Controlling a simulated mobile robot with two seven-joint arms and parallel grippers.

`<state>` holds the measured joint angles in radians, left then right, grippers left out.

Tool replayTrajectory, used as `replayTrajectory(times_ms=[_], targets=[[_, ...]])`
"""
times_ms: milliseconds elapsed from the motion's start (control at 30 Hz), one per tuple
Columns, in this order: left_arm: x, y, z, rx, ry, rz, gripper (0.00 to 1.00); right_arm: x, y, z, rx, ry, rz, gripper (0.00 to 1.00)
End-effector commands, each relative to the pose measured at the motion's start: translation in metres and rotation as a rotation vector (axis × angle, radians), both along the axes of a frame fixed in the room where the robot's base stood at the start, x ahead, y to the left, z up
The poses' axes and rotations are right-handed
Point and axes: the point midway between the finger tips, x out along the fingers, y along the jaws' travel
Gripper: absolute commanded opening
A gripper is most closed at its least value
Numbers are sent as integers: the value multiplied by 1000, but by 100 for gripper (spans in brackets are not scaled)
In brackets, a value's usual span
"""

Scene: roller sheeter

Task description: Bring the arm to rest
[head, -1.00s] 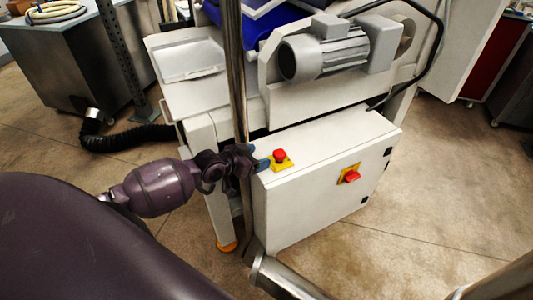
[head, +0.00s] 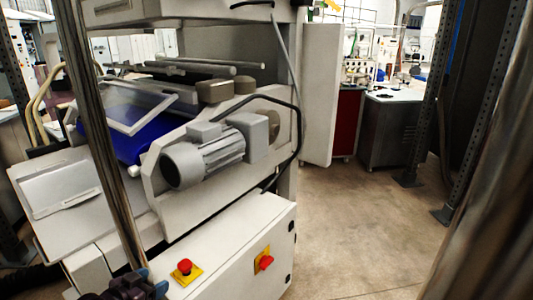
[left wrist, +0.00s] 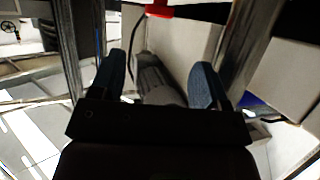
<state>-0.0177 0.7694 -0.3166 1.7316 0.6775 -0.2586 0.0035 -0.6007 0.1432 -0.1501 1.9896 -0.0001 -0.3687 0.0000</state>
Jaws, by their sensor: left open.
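My left gripper (head: 143,284) shows at the bottom edge of the head view, partly cut off, just left of the red button (head: 185,266) on its yellow plate. In the left wrist view its two blue fingers (left wrist: 158,82) stand apart with nothing held between them. A red part (left wrist: 158,10) shows beyond them at the top of that view; I cannot tell which control it is. The white control box (head: 225,255) also carries a red switch (head: 265,262) on a yellow plate. My right gripper is not in view.
The roller sheeter with its grey motor (head: 203,155) fills the left of the head view. A metal pole (head: 103,150) stands in front of it. Bare floor (head: 350,225) lies to the right, with a dark steel cabinet (head: 392,130) and uprights behind.

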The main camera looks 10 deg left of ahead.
Motion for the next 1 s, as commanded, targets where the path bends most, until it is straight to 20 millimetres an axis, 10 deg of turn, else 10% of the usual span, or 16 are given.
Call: replayTrajectory(times_ms=[367, 1000], targets=[[-27, -39, -1, 157, -81, -10, 69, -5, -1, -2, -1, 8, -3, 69], [-206, -82, -86, 90, 133, 303, 69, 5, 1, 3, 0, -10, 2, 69]])
